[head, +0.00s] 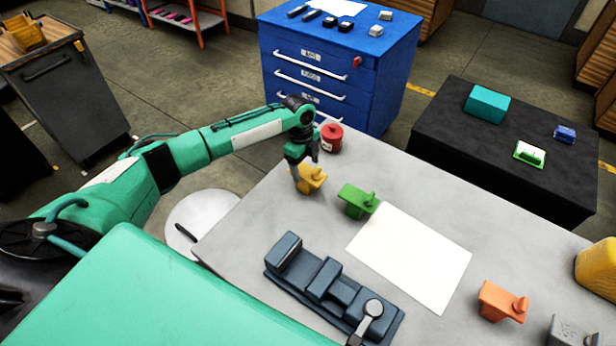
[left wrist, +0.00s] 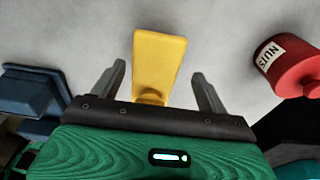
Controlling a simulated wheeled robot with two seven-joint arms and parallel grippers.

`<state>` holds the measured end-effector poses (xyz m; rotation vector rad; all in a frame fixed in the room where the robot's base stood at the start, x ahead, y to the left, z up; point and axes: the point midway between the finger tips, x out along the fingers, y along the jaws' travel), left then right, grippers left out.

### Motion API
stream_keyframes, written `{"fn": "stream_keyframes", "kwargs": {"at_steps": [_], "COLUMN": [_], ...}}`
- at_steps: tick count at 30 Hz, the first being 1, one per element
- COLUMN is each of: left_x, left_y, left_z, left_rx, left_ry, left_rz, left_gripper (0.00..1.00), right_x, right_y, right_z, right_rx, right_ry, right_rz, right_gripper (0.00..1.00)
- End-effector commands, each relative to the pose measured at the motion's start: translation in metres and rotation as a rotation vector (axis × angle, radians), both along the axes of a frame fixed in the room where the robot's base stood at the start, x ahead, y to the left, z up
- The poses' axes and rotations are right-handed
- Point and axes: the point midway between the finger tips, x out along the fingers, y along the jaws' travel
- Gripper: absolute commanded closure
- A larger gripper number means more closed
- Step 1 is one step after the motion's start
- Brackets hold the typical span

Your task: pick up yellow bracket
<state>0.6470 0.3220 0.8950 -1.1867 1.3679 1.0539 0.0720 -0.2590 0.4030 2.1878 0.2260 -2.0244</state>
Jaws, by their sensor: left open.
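The yellow bracket (head: 311,179) lies on the grey table near its far left edge. In the left wrist view the yellow bracket (left wrist: 158,62) shows between the two fingers, with clear gaps on both sides. My left gripper (head: 302,172) is open and directly over the bracket; it also shows in the left wrist view (left wrist: 160,82). The fingers do not touch the bracket. The bracket's near end is partly hidden by the gripper body. My right gripper is not in view.
A red nuts can (head: 332,138) stands close behind the bracket. A green bracket (head: 358,200) is to its right, beside a white sheet (head: 410,258). A dark blue jig (head: 330,285) lies nearer. An orange bracket (head: 502,300) is at the right.

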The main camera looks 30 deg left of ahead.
Motion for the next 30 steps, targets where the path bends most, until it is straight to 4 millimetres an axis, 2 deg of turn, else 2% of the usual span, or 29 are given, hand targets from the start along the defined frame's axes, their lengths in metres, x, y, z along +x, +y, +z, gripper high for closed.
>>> {"fn": "stream_keyframes", "kwargs": {"at_steps": [5,12,20,23,29,30], "left_x": [-0.005,-0.007,-0.007,-0.007,-0.007,-0.006], "left_y": [-0.007,-0.013,-0.013,-0.013,-0.013,-0.013], "left_z": [-0.014,-0.046,-0.051,-0.051,-0.051,-0.05], "left_rx": [0.0,0.001,0.0,0.0,0.0,0.0], "left_ry": [0.003,0.002,0.0,0.0,0.0,-0.001], "left_rz": [0.001,0.001,0.001,0.001,0.001,0.001], "left_gripper": [0.24,0.24,0.24,0.39,0.79,0.82], "right_x": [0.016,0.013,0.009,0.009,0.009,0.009], "right_y": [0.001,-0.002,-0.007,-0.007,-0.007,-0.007], "right_z": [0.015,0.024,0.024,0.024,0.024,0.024], "right_rx": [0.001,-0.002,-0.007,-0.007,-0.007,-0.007], "right_ry": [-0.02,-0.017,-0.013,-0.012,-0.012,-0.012], "right_rz": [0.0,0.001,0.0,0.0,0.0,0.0], "right_gripper": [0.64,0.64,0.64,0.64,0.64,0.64]}}
